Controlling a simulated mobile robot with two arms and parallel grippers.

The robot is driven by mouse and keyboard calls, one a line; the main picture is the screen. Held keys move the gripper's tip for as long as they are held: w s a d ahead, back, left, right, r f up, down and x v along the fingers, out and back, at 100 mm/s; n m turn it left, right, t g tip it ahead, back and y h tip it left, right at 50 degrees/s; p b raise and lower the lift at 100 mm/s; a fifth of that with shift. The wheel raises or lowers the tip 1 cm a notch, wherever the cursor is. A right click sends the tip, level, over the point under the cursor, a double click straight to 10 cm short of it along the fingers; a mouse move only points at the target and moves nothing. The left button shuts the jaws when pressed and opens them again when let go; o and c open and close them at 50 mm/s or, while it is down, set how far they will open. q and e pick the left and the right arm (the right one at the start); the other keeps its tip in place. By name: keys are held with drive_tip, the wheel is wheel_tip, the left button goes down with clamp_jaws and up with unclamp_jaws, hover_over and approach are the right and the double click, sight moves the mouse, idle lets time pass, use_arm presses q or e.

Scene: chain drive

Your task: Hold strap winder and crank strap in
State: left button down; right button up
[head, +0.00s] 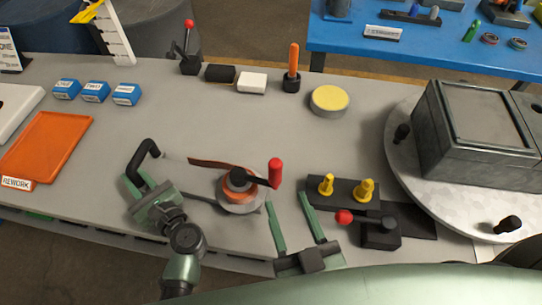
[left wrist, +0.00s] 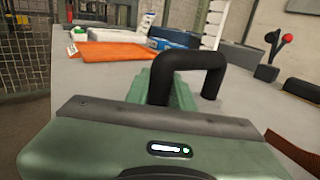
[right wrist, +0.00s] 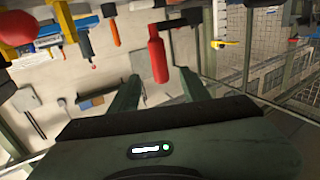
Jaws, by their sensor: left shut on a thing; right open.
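The strap winder (head: 243,200) sits on the grey bench, with an orange-brown spool and a black crank arm ending in a red knob (head: 275,172). A brown strap (head: 208,163) runs left from the spool and also shows in the left wrist view (left wrist: 293,152). My left gripper (head: 143,185) is shut on the black bent handle (head: 146,148), left of the spool; the handle rises beyond it in the left wrist view (left wrist: 188,60). My right gripper (head: 287,202) is open and empty, its fingers pointing towards the red knob, which appears in line with the gap in the right wrist view (right wrist: 158,58).
Right of my right gripper are a black block with yellow pegs (head: 343,193) and a red-knobbed black fixture (head: 380,228). A round turntable (head: 410,185) carries a grey box. An orange tray (head: 45,145) and blue boxes (head: 95,92) stand left. The bench behind the spool is mostly clear.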

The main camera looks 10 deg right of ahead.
drive_tip(key=w+a, duration=0.1)
drive_tip(key=w, duration=1)
drive_tip(key=shift+w, duration=0.4)
clamp_jaws()
idle(0.9)
